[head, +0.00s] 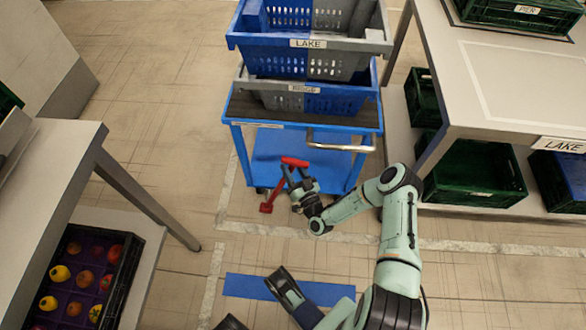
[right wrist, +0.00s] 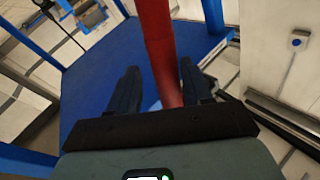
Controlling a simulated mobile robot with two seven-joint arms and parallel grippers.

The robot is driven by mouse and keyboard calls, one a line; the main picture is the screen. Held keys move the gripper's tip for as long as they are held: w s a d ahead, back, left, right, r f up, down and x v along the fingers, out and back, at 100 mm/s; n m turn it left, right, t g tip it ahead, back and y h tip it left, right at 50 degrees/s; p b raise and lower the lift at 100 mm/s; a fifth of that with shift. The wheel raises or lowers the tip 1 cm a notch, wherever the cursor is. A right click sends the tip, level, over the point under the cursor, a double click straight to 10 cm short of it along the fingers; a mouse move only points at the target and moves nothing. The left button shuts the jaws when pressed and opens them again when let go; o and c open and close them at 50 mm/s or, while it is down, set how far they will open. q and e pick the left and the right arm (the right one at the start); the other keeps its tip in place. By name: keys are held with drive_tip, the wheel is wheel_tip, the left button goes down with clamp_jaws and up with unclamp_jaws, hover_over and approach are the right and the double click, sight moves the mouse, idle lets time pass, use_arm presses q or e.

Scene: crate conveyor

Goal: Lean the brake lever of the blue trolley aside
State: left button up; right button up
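The blue trolley (head: 248,108) stands in the middle of the head view with stacked crates on its upper deck. Its red brake lever (head: 267,207) rises at the near left corner, tilted, with a red crossbar at its top. My right gripper (head: 292,174) is at the upper part of the lever. In the right wrist view, the red lever (right wrist: 160,45) passes between the two open fingers of the right gripper (right wrist: 158,82). A gap shows between the lever and the left finger; the right finger is very close to it. Dark parts of mine show at the bottom; the left gripper's fingers are not clear.
A blue and grey crate labelled LAKE (head: 357,66) sits on another crate (head: 340,103). A metal handle (head: 340,146) crosses the trolley's near side. A table (head: 480,90) with green crates below stands right, another table (head: 55,180) left. Blue floor tape (head: 245,287) lies in front.

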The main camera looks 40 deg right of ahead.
use_arm(q)
drive_tip(key=w+d+r+t+p, duration=0.1)
drive_tip(key=w+r+p, duration=0.1)
drive_tip(key=w+r, duration=0.2)
drive_tip(key=shift+w+r+t+p, duration=0.2)
drive_tip(key=shift+r+t+p, duration=0.1)
drive_tip(key=shift+r+p, duration=0.15)
use_arm(e)
drive_tip(key=v, duration=1.3)
drive_tip(key=shift+s, duration=0.25)
drive_tip(key=shift+a, duration=0.1)
